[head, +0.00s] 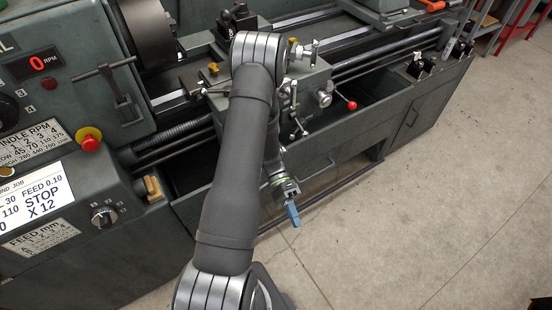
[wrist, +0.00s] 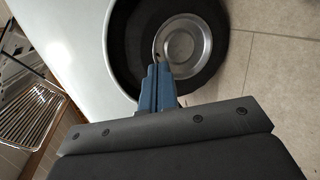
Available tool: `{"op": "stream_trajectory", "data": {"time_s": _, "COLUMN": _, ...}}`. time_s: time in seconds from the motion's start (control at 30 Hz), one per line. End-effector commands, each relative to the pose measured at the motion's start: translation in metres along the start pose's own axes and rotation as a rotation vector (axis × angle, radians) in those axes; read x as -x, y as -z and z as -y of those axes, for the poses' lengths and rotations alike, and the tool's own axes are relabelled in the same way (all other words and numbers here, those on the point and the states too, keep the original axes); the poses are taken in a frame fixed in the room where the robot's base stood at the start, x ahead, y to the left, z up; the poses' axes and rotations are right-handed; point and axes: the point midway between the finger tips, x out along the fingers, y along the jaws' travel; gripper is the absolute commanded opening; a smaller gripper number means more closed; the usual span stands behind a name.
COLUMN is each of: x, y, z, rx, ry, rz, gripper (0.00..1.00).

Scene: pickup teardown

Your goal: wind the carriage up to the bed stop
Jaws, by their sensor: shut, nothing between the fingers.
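The lathe carriage (head: 318,88) sits on the bed in the head view, right of the chuck, with levers and a red-knobbed handle (head: 351,105) on its front. I cannot tell which part is the bed stop. My gripper (head: 294,214) is in front of and below the carriage, over the floor, apart from the lathe. In the wrist view its blue fingers (wrist: 158,88) are shut and empty.
The chuck (head: 146,34) is at the upper left, and the spindle display (head: 39,64) reads 0 RPM. The floor (head: 420,210) at right is clear. The wrist view shows a wheel (wrist: 185,50) beyond the fingers.

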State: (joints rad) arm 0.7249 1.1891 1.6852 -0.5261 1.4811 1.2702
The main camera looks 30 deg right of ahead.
Motion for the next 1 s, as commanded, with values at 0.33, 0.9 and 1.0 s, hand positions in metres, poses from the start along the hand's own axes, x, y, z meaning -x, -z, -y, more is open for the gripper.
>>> {"op": "stream_trajectory", "data": {"time_s": 0.33, "x": 0.060, "y": 0.010, "z": 0.033, "rx": 0.845, "ry": -0.754, "rz": -0.692, "gripper": 0.00}}
{"op": "stream_trajectory", "data": {"time_s": 0.9, "x": 0.164, "y": -0.064, "z": 0.122, "rx": 1.261, "ry": -1.884, "rz": -0.998, "gripper": 0.00}}
{"op": "stream_trajectory", "data": {"time_s": 1.0, "x": 0.166, "y": -0.058, "z": 0.122, "rx": 1.262, "ry": -1.884, "rz": -0.996, "gripper": 0.00}}
